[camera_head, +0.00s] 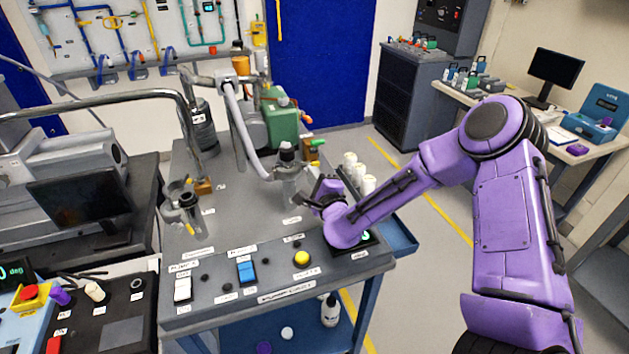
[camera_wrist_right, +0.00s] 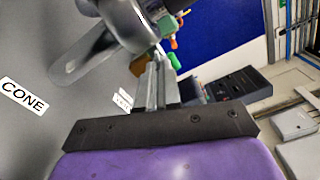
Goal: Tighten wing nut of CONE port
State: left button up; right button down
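My right gripper (camera_head: 318,192) is low over the pump cart, beside a metal port with a dark knob on top (camera_head: 287,165). In the right wrist view, its two narrow grey fingers (camera_wrist_right: 160,84) lie close together, with almost no gap between them. The CONE label (camera_wrist_right: 22,95) is on the grey cart top at the left of that view. A shiny metal pipe and flange part (camera_wrist_right: 95,50) stands just past the fingers. I cannot make out the wing nut, nor whether the fingertips touch anything. My left gripper is not in view.
The cart's front panel carries a white switch (camera_head: 183,290), a blue switch (camera_head: 246,271) and a yellow button (camera_head: 302,259). A second port (camera_head: 190,212) stands at the left. A green pump (camera_head: 281,122) is behind. White bottles (camera_head: 357,172) stand right of the cart.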

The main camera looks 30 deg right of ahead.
jog(key=shift+f+m+b, duration=0.15)
jog(key=shift+m+b, duration=0.45)
jog(key=shift+m, duration=0.7)
jog(key=c, duration=1.3)
grip_release()
jog(key=shift+s, duration=0.1)
jog(key=b+v, duration=0.2)
jog(key=v, duration=0.8)
jog(key=shift+s+a, duration=0.15)
jog(key=shift+a, duration=0.05)
